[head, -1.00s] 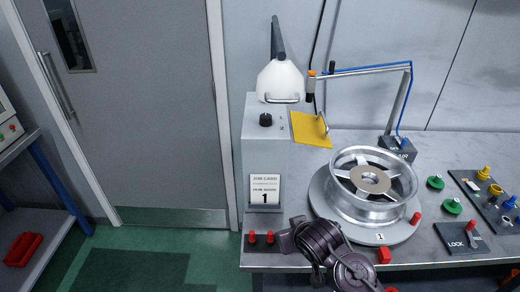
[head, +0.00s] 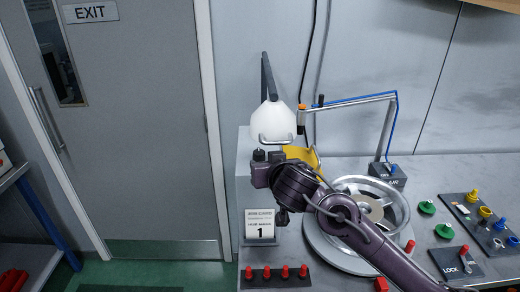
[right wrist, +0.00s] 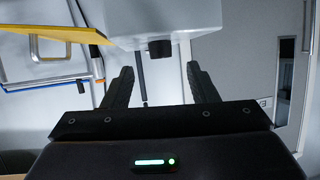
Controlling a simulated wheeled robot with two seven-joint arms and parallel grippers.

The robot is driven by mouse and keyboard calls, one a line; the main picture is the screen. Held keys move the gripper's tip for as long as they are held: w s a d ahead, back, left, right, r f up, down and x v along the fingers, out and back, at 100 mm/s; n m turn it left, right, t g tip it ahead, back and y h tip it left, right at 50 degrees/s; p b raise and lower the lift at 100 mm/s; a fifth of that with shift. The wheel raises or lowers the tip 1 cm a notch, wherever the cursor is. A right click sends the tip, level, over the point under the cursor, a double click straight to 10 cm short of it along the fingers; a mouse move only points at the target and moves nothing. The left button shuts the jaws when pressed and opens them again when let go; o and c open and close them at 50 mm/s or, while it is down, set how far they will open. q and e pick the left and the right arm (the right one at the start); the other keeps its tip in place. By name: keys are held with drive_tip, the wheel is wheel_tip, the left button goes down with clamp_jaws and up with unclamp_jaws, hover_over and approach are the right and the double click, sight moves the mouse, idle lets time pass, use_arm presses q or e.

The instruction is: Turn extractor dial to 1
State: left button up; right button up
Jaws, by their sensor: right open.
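The fingers hold nothing. My left gripper is not in view.
My right arm crosses in front of a silver wheel (head: 350,188) on a round turntable. Several red pegs (head: 268,272) stand at the front edge. A jointed air-line arm (head: 360,98) rises behind the wheel.

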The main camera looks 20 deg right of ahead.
sight(260, 154)
drive_tip(key=x, duration=0.3)
drive_tip(key=r+p+x, duration=0.1)
drive_tip(key=x, duration=0.3)
drive_tip(key=shift+w+r+p, duration=0.1)
drive_tip(key=shift+w+p, duration=0.2)
drive_tip(key=shift+w+f, duration=0.25)
drive_tip(key=shift+w, duration=0.2)
